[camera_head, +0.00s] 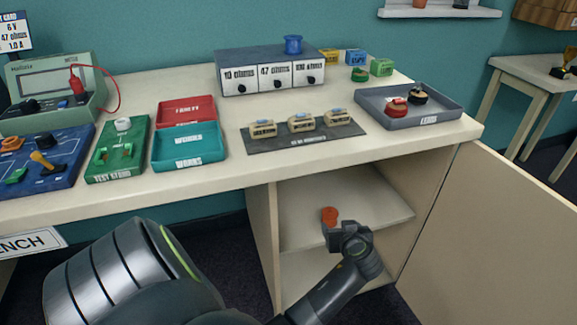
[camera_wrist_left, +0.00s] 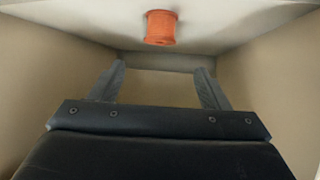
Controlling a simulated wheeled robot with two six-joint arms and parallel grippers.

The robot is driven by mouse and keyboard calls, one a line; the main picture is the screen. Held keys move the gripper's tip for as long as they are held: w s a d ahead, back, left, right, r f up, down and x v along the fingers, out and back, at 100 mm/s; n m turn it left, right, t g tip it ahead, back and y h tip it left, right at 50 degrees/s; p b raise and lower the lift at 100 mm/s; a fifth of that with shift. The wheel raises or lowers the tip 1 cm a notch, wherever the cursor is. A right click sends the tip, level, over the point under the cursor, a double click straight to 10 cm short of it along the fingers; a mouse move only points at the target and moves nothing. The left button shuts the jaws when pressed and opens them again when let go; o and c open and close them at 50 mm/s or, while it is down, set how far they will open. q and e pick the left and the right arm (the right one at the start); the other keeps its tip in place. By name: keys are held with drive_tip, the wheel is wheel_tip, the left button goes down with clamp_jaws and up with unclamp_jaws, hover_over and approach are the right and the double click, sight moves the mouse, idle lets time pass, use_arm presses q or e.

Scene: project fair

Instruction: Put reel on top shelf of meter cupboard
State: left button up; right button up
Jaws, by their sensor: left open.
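An orange reel (camera_head: 329,215) stands on the top shelf (camera_head: 375,212) of the open cupboard (camera_head: 262,220) under the bench. The reel also shows whole at the top of the left wrist view (camera_wrist_left: 160,27). My left gripper (camera_head: 340,230) is at the shelf's front, just below the reel in the head view. In the left wrist view its two fingers (camera_wrist_left: 160,82) are wide apart with nothing between them, and the reel is clear of them. My right gripper is in neither view.
The cupboard door (camera_head: 510,225) stands open on the right. The cupboard's side walls flank my left gripper closely. The bench top (camera_head: 350,165) above holds a drawer unit (camera_head: 268,70) with a blue reel (camera_head: 293,44) on it, a grey tray (camera_head: 450,112) and several boards. The shelf's right part is clear.

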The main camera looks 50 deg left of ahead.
use_arm(q)
drive_tip(key=s+d+f+m+g+h, duration=0.1)
drive_tip(key=s+f+m+g+h, duration=0.1)
drive_tip(key=s+f, duration=0.6)
drive_tip(key=s+f+m+g+h, duration=0.1)
drive_tip(key=s+f+m+h, duration=0.3)
drive_tip(key=s, duration=0.6)
drive_tip(key=s+d+f+m+g+h, duration=0.1)
drive_tip(key=s+d+f+h, duration=0.1)
drive_tip(key=s, duration=0.6)
drive_tip(key=s+d+f+m+g+h, duration=0.1)
drive_tip(key=s+d, duration=0.3)
drive_tip(key=s, duration=0.5)
drive_tip(key=shift+f+m+g+h, duration=0.35)
drive_tip(key=shift+m+g+h, duration=0.15)
drive_tip(key=shift+m, duration=0.1)
